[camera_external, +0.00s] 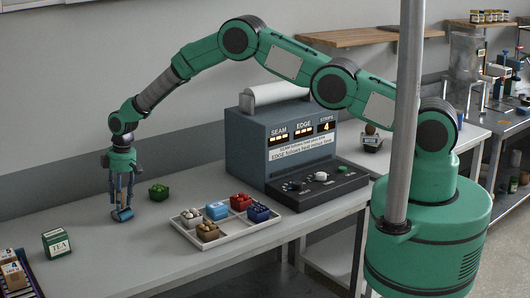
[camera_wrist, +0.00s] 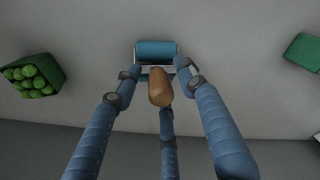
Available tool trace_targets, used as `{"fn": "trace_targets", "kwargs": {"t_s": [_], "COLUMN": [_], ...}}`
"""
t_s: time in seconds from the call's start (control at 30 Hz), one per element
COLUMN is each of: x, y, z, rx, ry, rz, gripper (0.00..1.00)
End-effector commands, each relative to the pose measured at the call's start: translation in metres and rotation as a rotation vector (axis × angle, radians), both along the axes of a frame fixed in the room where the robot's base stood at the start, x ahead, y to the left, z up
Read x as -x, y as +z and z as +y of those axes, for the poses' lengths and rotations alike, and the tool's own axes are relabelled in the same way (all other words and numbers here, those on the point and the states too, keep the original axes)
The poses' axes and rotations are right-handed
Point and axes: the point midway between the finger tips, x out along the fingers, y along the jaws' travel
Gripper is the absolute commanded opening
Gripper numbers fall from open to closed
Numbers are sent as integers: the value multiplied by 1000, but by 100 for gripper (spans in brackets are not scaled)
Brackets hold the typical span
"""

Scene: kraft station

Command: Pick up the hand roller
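The hand roller has a blue cylinder (camera_wrist: 156,49) and a wooden handle (camera_wrist: 160,91), which points toward the camera in the wrist view. In the external view the roller (camera_external: 123,215) is low at my fingertips, by the bench top on the left. My gripper (camera_external: 122,202) points straight down over it. In the wrist view two blue fingers of my gripper (camera_wrist: 159,68) stand either side of the handle, with gaps showing. A third finger is partly hidden behind the handle. The fingers look open around the roller; I see no clear grip.
A green box of green balls (camera_external: 158,191) stands close by on the right; it shows at left in the wrist view (camera_wrist: 32,76). A tea box (camera_external: 56,243) stands at front left. A white tray (camera_external: 226,237) of small boxes and a control console (camera_external: 280,150) are further right.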

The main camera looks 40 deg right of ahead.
Motion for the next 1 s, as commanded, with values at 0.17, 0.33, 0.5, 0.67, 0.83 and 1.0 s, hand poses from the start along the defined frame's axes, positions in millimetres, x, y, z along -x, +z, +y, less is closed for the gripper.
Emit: {"fn": "trace_targets", "kwargs": {"t_s": [0.17,0.33,0.5,0.67,0.83,1.0], "x": [0,0,0,-1,-1,-1], "y": [0,1,1,4,13,29], "z": [0,0,0,0,0,1], "rx": [0,-1,-1,-1,-1,-2], "ry": [0,0,0,0,0,0], "rz": [0,-1,-1,-2,-2,-2], "gripper": [0,0,0,0,0,0]}}
